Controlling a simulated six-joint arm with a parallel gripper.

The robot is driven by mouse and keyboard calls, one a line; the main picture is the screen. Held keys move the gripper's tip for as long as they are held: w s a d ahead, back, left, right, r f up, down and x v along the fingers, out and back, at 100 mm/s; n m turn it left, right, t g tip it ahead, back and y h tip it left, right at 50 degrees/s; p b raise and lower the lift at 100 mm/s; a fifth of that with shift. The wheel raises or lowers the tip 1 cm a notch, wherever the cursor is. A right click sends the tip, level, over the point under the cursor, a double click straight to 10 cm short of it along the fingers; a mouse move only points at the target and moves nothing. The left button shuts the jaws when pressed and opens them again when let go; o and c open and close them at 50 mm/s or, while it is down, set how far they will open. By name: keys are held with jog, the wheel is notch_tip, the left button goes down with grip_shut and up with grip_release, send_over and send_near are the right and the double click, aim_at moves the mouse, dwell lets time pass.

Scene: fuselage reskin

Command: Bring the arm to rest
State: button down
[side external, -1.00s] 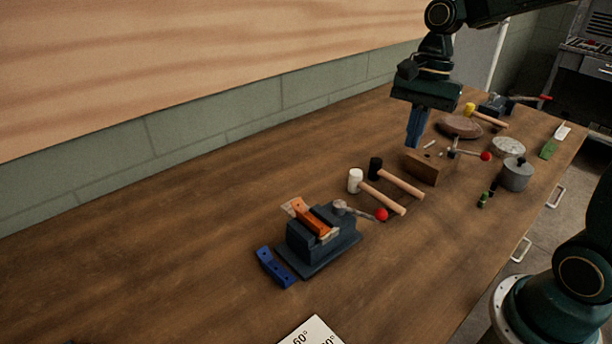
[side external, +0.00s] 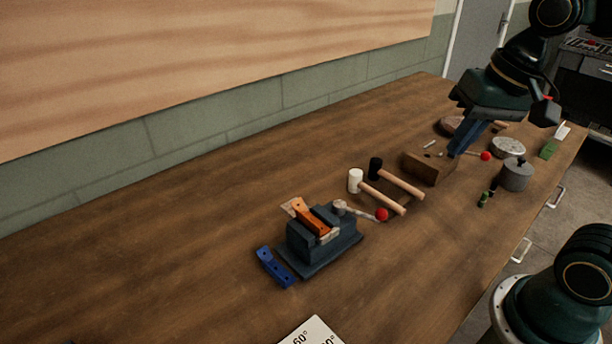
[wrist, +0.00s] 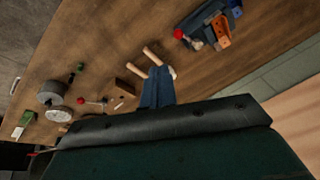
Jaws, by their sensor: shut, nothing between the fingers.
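My gripper (side external: 457,150) is in the upper right of the side view, tilted, with its blue fingers together and nothing between them. The fingers overlap the right end of a wooden block (side external: 428,168) in that view; I cannot tell the exact height above the table. In the wrist view my gripper (wrist: 158,84) points out over the bench, its fingertips showing near the two mallet handles. The hand's dark body hides the lower part of that view.
A vise (side external: 322,245) holding an orange part stands on the wooden bench (side external: 180,250), beside a blue piece (side external: 274,268). White (side external: 356,181) and black (side external: 376,168) mallets lie mid-bench. A grey pot (side external: 516,175), round tin (side external: 508,147) and green brush (side external: 549,148) are at right.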

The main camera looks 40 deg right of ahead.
jog(key=shift+s+d+f+n+t+h, duration=0.15)
jog(key=shift+s+n+t, duration=0.4)
jog(key=shift+s+n, duration=0.8)
jog(key=shift+s+d+f+n+t+h, duration=0.15)
jog(key=shift+s+n+t, duration=0.4)
jog(key=shift+s+n, duration=0.75)
